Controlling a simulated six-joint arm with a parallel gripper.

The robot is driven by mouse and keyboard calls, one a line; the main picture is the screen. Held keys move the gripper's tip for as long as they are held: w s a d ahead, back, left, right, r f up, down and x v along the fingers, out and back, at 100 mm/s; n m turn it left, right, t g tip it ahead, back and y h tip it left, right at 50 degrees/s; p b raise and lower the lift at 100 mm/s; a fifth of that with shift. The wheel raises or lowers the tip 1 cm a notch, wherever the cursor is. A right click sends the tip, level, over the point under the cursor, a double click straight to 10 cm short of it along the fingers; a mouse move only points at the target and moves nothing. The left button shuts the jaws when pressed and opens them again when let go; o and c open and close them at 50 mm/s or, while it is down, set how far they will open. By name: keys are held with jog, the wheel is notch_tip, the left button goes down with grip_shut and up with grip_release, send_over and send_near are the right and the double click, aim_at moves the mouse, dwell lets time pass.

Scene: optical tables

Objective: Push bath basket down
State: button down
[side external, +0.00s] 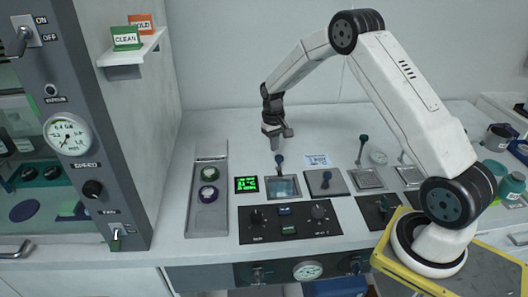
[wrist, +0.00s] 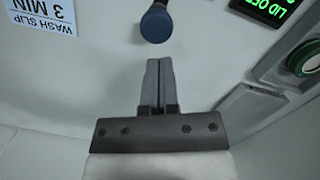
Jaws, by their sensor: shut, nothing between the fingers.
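The bath basket shows as an upright handle with a dark blue knob (side external: 280,160) over the square bath (side external: 268,197), which holds bluish liquid. The handle's lower part and basket stand in the bath; how deep I cannot tell. In the wrist view the round blue knob (wrist: 156,25) is at the top centre, just beyond my fingertips. My gripper (side external: 284,136) is shut and empty, above and behind the knob in the side view. Its two fingers (wrist: 159,62) lie together in the wrist view and are apart from the knob.
A green-lit display (side external: 246,184) and a tray with two round jars (side external: 209,173) stand left of the bath. A lid with a dark knob (side external: 325,178) and other handled baths (side external: 367,178) are to the right. A control panel (side external: 290,225) lies in front. A wash slip (side external: 316,160) lies behind.

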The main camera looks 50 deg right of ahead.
jog(key=shift+w+d+r, duration=0.1)
jog(key=shift+w+r, duration=0.05)
jog(key=shift+w, duration=0.2)
jog(key=shift+r, duration=0.1)
notch_tip(320, 180, up, 8)
jog(key=shift+w+d+f, duration=0.15)
jog(key=shift+w+f, duration=0.05)
jog(key=shift+w, duration=0.15)
dwell(0.3)
jog(key=s+a+n+t, duration=0.2)
jog(key=s+a, duration=0.6)
jog(key=s, duration=0.2)
jog(key=s+a+r+n+t, duration=0.1)
jog(key=s+a+n, duration=0.1)
jog(key=s+a, duration=0.7)
jog(key=shift+s+t, duration=0.4)
jog(key=shift+s, duration=0.85)
